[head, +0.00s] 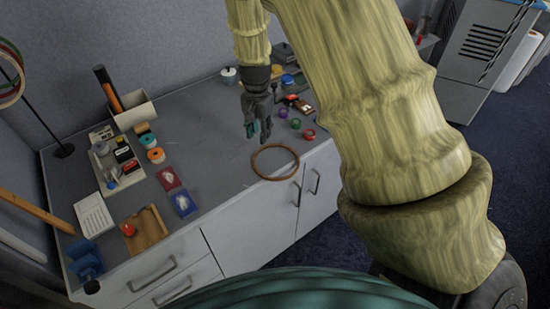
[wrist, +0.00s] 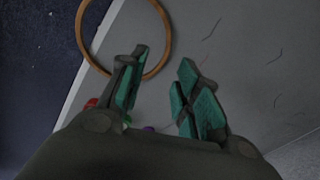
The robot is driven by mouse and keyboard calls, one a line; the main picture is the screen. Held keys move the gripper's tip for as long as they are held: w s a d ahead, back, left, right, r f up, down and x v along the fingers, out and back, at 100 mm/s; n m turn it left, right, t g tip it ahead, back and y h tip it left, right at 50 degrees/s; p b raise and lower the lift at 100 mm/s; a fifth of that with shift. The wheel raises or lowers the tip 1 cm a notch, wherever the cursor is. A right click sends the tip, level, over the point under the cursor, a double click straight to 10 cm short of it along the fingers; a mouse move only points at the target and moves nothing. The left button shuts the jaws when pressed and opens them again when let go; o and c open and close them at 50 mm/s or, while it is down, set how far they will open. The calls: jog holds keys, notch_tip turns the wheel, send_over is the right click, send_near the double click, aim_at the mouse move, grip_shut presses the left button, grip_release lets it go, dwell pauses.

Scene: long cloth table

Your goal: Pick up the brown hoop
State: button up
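The brown hoop (head: 254,168) lies flat on the grey tabletop near its front edge. In the wrist view the hoop (wrist: 84,45) shows at the upper left, partly hidden behind my left finger. My gripper (head: 259,137) points down over the table, just behind and left of the hoop in the head view. In the wrist view my gripper (wrist: 156,92) has its teal-padded fingers apart with nothing between them. I cannot tell its exact height above the table.
Small coloured rings, including a red one (head: 309,134) and a green one (head: 296,123), lie right of my gripper. A white tray (head: 136,178) with jars and boxes stands at the left. Red and blue cards (head: 183,203) lie nearer. The tabletop between is clear.

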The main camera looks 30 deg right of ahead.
aim_at(259, 153)
jog(key=f, duration=0.3)
jog(key=shift+w+a, duration=0.3)
jog(key=shift+a, duration=0.1)
jog(key=shift+s+d+f+p, duration=0.1)
jog(key=shift+f+p, duration=0.25)
notch_tip(259, 153, down, 3)
jog(key=shift+d+f+p, duration=0.15)
jog(key=shift+f+p, duration=0.05)
jog(key=shift+p, duration=0.5)
jog(key=shift+f, duration=0.8)
jog(key=shift+f, duration=0.1)
grip_shut()
